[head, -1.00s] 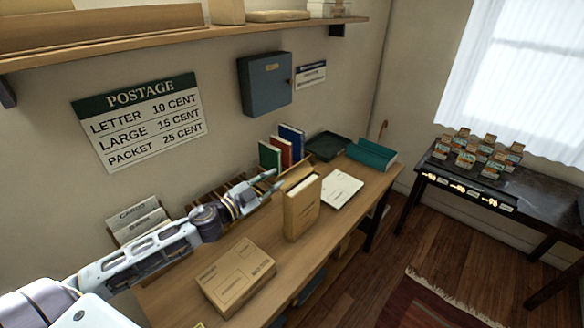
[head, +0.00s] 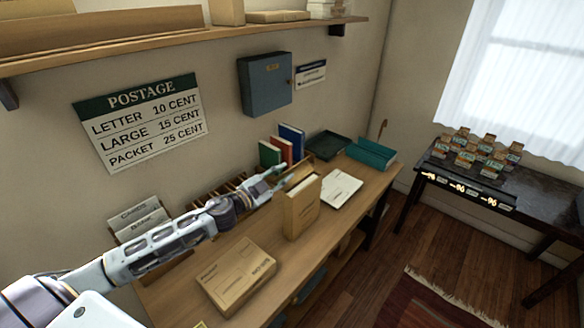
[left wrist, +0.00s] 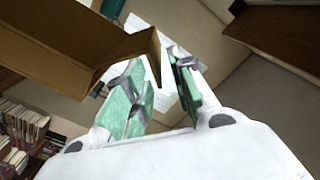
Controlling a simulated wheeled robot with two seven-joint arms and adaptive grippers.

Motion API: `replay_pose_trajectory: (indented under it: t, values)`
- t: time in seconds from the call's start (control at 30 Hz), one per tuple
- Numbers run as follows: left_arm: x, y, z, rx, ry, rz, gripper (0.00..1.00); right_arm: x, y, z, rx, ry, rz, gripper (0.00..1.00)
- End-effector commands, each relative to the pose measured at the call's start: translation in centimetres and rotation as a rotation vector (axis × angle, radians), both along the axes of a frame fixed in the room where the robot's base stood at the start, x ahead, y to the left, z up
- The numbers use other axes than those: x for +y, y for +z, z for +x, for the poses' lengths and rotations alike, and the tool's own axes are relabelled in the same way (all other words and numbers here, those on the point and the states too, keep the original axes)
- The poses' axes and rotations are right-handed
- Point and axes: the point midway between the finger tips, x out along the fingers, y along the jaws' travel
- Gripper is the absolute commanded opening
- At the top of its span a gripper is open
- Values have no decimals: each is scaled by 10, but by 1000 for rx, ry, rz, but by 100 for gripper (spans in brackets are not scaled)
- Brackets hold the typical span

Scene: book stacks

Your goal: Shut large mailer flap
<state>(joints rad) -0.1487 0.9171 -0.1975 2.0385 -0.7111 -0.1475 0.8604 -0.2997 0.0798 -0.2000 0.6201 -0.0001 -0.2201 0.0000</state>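The large mailer (head: 302,208), a tan cardboard packet, stands upright on the wooden desk. Its open top faces up, and a flap seems to rise at its back edge, partly hidden by my fingers. My left gripper (head: 282,176) is beside the mailer's top left, fingers pointing right. In the left wrist view the mailer (left wrist: 60,45) fills the upper left, with a narrow cardboard panel projecting toward the fingers. The green-padded fingers (left wrist: 158,98) are spread apart, with nothing clearly held between them. I cannot tell if they touch the cardboard. My right gripper is out of view.
A flat tan parcel (head: 236,275) lies at the desk front. White papers (head: 340,188) lie right of the mailer. Upright books (head: 283,148), a dark tray (head: 327,145) and a teal tray (head: 371,155) stand behind. A letter rack (head: 140,222) is at the left.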

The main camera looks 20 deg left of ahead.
Motion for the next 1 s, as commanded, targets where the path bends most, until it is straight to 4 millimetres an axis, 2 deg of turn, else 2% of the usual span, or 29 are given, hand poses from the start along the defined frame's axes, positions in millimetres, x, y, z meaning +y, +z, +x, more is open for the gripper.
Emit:
replay_pose_trajectory:
  t: [0.43,1.0]
  values:
    - [-7,1,21,-1,2,-1,25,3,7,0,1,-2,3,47]
    - [-16,1,47,0,1,-1,25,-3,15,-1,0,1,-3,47]
